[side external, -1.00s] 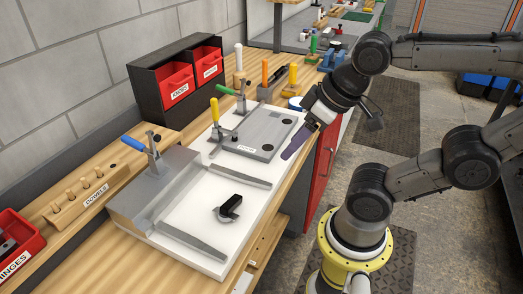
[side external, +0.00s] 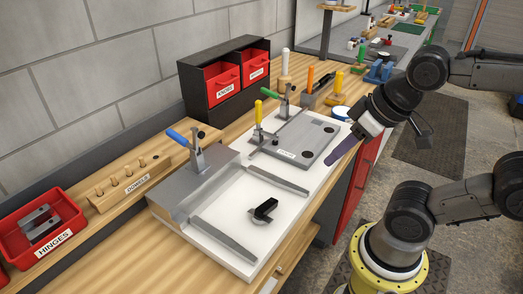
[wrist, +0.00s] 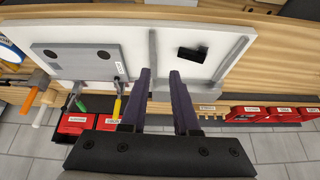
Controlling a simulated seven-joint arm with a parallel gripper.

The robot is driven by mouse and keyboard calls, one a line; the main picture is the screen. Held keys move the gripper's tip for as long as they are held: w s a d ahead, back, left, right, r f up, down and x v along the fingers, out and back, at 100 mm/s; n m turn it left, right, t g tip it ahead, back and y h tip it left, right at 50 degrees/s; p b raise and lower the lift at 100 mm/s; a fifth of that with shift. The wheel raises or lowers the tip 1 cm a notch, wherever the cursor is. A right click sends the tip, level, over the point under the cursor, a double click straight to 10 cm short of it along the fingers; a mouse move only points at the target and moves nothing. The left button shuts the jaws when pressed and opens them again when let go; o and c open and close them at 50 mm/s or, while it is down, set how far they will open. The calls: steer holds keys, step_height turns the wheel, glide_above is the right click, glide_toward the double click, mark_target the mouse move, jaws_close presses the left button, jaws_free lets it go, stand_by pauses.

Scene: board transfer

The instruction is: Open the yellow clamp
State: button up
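The yellow clamp (side external: 259,116) stands at the near left edge of a grey plate (side external: 297,143) on the white board, its yellow handle pointing up. It also shows in the wrist view (wrist: 117,106), left of my fingers. A green-handled clamp (side external: 282,96) stands just behind it, and a blue-handled clamp (side external: 186,147) stands on the grey block at the left. My gripper (wrist: 158,75) has two purple fingers spread apart with nothing between them. In the side view my gripper (side external: 343,150) hangs beyond the right edge of the plate, apart from the yellow clamp.
A black hook-shaped part (side external: 264,209) lies on the white board (side external: 232,205) between two grey rails. Red bins (side external: 223,84) stand in a black cabinet behind. A dowel rack (side external: 131,181) and a hinge bin (side external: 40,231) are at the left. Upright-handled tools (side external: 310,88) stand at the back.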

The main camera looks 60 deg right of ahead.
steer(key=shift+w+a+r+m, duration=0.1)
steer(key=shift+r+m, duration=0.25)
steer(key=shift+m, duration=0.25)
steer(key=shift+c, duration=1.1)
steer(key=w+r+m, duration=0.2)
steer(key=m, duration=0.1)
steer(key=w+r+m, duration=0.3)
steer(key=shift+d, duration=0.2)
jaws_close()
steer(key=w+d+m+g, duration=0.1)
steer(key=w+d+m, duration=0.9)
steer(key=w+d, duration=0.3)
steer(key=x, duration=0.3)
steer(key=w+x, duration=0.1)
steer(key=x, duration=0.6)
steer(key=shift+w+d, duration=0.15)
steer(key=shift+w, duration=0.95)
